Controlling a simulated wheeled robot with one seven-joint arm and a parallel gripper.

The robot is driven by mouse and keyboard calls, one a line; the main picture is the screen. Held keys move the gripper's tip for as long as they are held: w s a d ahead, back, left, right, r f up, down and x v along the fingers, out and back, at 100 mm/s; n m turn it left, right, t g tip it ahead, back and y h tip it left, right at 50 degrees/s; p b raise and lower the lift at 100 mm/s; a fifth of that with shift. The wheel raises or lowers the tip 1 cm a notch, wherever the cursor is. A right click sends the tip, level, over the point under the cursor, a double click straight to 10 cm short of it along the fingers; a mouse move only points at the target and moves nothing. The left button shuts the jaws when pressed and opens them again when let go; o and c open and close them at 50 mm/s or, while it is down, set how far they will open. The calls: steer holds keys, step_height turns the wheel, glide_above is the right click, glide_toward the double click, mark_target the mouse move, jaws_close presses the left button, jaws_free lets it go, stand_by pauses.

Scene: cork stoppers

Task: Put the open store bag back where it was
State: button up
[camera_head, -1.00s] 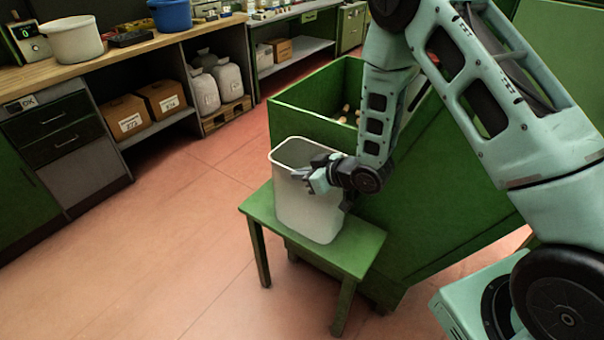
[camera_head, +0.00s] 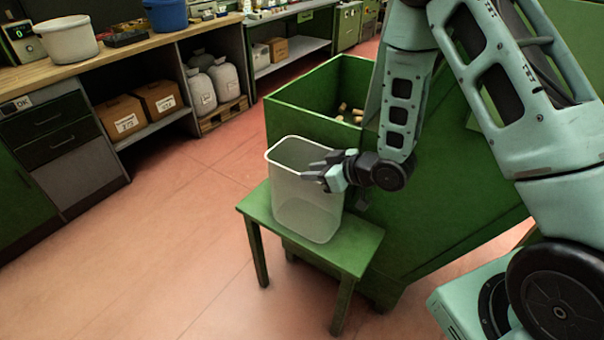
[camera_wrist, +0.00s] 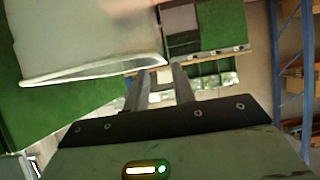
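Several pale grey sacks stand under the bench at the back left, among them a front left sack (camera_head: 201,95) and a front right sack (camera_head: 226,82). I cannot tell which is the open store bag. My gripper (camera_head: 312,171) is well away from them, at the upper right side of a translucent bin (camera_head: 303,205) on a green stool (camera_head: 258,205). In the wrist view, my gripper's two fingers (camera_wrist: 160,75) are apart with nothing seen between them. The bin's pale rim (camera_wrist: 95,72) passes close by the fingertips; contact cannot be told.
A large green crate (camera_head: 300,112) with corks (camera_head: 345,108) stands behind the stool. The sacks are on a low wooden pallet (camera_head: 222,114), beside cardboard boxes (camera_head: 120,117) on a shelf. The red floor (camera_head: 180,200) between the stool and the bench is clear.

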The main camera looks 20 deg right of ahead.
steer(key=v, duration=0.6)
steer(key=s+a+r+g+h, duration=0.4)
steer(key=s+a+r, duration=0.1)
steer(key=a, duration=0.3)
steer(key=s+a+r+g+h, duration=0.1)
steer(key=s+a+r+g, duration=0.1)
steer(key=s, duration=0.8)
steer(key=s+a+r+g+h, duration=0.1)
steer(key=s+r, duration=0.4)
steer(key=s, duration=0.5)
steer(key=a+g, duration=0.1)
steer(key=g, duration=0.1)
steer(key=shift+s+g+h, duration=0.3)
steer(key=shift+s+g, duration=0.05)
steer(key=shift+g, duration=0.05)
